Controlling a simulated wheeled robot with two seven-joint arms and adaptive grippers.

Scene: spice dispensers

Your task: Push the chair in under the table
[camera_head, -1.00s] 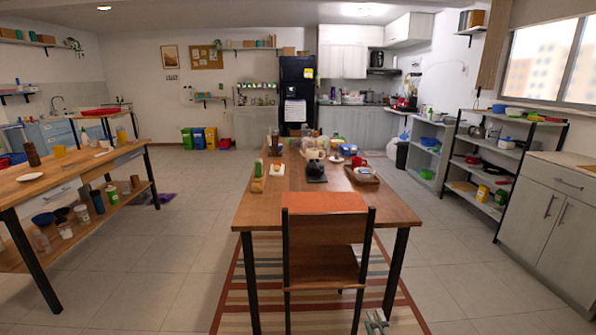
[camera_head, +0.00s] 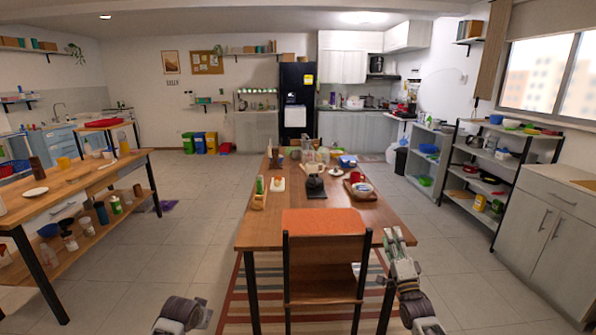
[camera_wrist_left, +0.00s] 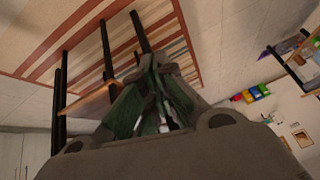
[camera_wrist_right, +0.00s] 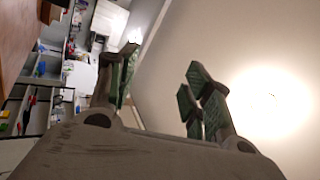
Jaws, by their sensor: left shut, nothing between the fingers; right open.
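The chair (camera_head: 322,284) has black legs and a wooden seat and back. It stands at the near end of the wooden table (camera_head: 262,228), its back toward me and its seat partly beyond the back. An orange patch shows just above the backrest. My right gripper (camera_head: 398,238) is open and empty, at the table's right near corner, right of the chair's back and apart from it. Its open fingers show in the right wrist view (camera_wrist_right: 160,72). My left gripper (camera_wrist_left: 152,78) is shut and empty; the chair's dark legs (camera_wrist_left: 108,62) show beyond it.
A striped rug (camera_head: 233,310) lies under the table and chair. A workbench (camera_head: 90,176) is at left, shelves (camera_head: 478,180) and a cabinet (camera_head: 545,225) at right. Floor beside the table is clear.

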